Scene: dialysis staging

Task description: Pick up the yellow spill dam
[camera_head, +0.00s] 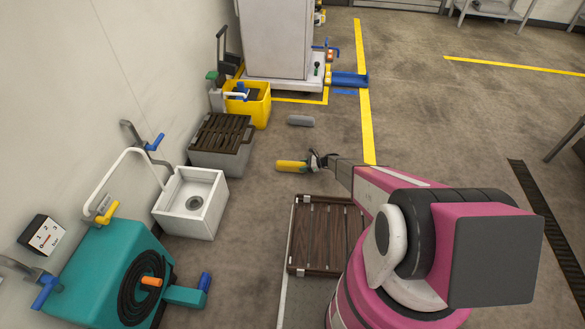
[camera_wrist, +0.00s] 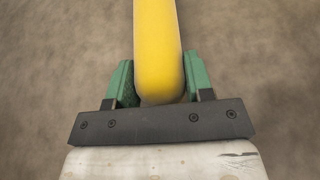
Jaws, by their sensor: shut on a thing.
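The yellow spill dam (camera_head: 291,166) is a short rounded cylinder near the middle of the head view, over the concrete floor. My gripper (camera_head: 312,162) is at its right end, with the arm reaching in from the right. In the wrist view the yellow spill dam (camera_wrist: 156,45) runs up from between the green fingers of my gripper (camera_wrist: 157,85). The fingers are shut on its rounded end, one on each side. Its far end is out of the wrist view. I cannot tell whether it touches the floor.
A grey cylinder (camera_head: 301,120) lies on the floor beyond. A white sink (camera_head: 190,202), a grey bin with a dark slatted top (camera_head: 221,145) and a yellow bucket (camera_head: 262,105) line the left wall. A teal hose unit (camera_head: 100,262) stands front left. A brown slatted panel (camera_head: 322,235) is near my arm.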

